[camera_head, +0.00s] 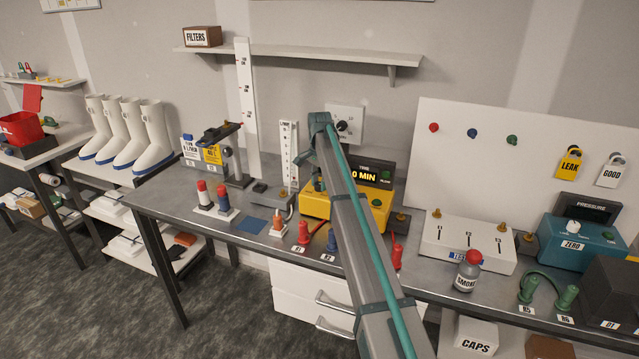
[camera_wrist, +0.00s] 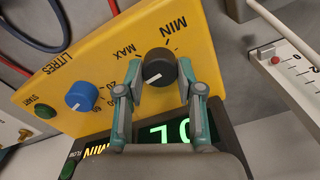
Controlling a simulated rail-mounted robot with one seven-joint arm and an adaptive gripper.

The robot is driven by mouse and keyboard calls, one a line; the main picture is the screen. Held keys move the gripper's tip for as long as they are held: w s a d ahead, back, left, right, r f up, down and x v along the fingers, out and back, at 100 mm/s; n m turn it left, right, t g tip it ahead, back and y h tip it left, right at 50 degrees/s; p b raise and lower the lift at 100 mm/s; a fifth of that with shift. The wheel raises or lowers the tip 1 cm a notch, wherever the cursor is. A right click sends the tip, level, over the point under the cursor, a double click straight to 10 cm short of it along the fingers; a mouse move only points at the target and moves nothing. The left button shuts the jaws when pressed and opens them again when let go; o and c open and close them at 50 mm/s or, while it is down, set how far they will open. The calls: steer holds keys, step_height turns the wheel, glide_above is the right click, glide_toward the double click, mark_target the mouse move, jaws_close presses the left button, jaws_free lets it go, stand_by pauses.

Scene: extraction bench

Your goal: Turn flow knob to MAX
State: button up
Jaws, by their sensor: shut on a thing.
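The yellow pump unit (camera_head: 375,201) stands on the bench, partly hidden behind my arm in the head view. In the wrist view its yellow panel (camera_wrist: 68,72) is tilted, with MIN and MAX printed around a black flow knob (camera_wrist: 158,60). My gripper (camera_wrist: 158,78) is shut on the black knob, one finger on each side. A white mark on the knob's face points to the picture's lower left; its exact setting is hard to read.
A blue LITRES knob (camera_wrist: 82,96) and a green START button (camera_wrist: 46,112) sit on the same panel. A lit display (camera_wrist: 175,133) is close below the fingers. A white ruled stand (camera_wrist: 289,62) is at right. Red hose plugs (camera_head: 304,233) stand in front of the unit.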

steer(key=m, duration=0.5)
steer(key=shift+m, duration=0.3)
steer(key=m, duration=0.4)
steer(key=shift+m, duration=0.7)
steer(key=o, duration=1.2)
steer(key=shift+s, duration=0.1)
steer(key=shift+c, duration=0.2)
steer(key=shift+r, duration=0.1)
step_height(320, 180, up, 12)
